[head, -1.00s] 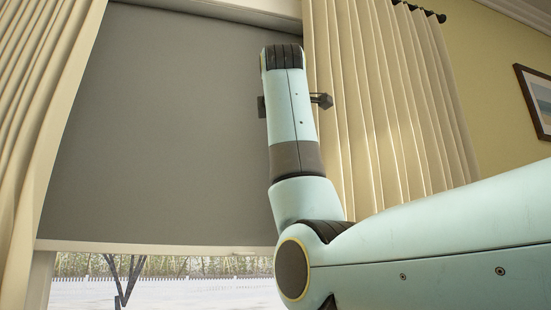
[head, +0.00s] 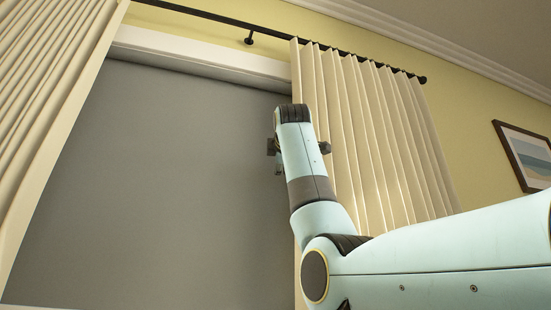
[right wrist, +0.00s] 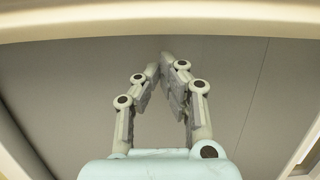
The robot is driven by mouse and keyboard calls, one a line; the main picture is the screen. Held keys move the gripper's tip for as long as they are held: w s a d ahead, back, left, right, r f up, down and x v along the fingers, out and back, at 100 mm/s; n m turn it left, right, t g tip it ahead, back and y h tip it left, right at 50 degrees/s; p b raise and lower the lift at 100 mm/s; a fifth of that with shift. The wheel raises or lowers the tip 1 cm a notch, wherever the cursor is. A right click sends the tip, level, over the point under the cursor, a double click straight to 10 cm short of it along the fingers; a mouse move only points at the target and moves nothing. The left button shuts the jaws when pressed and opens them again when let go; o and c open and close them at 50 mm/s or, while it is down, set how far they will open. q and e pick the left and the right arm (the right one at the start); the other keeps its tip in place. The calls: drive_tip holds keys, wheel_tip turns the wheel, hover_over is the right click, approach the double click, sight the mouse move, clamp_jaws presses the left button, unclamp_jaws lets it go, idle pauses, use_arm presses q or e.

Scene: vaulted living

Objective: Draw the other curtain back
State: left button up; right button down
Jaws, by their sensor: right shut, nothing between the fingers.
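A cream pleated curtain (head: 365,150) hangs in folds from a black rod (head: 330,43) on the right side of the window. A second cream curtain (head: 50,100) hangs at the far left. My right arm reaches up in front of the right curtain's inner edge. In the head view its gripper is hidden behind the wrist. In the right wrist view my right gripper (right wrist: 163,62) is shut with its fingertips together and nothing between them. My left gripper is out of view.
A grey blind (head: 170,170) fills the window between the curtains, under a white head frame (head: 200,58). A framed picture (head: 526,155) hangs on the yellow wall at the right. A rod bracket (head: 249,39) sits above the window.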

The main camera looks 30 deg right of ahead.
drive_tip(key=shift+s+d, duration=0.2)
drive_tip(key=shift+d, duration=0.6)
drive_tip(key=s+d+p, duration=0.3)
drive_tip(key=d+p, duration=0.1)
drive_tip(key=d, duration=1)
drive_tip(key=s+d+p, duration=0.3)
drive_tip(key=d, duration=1)
drive_tip(key=shift+s+d+p, duration=0.4)
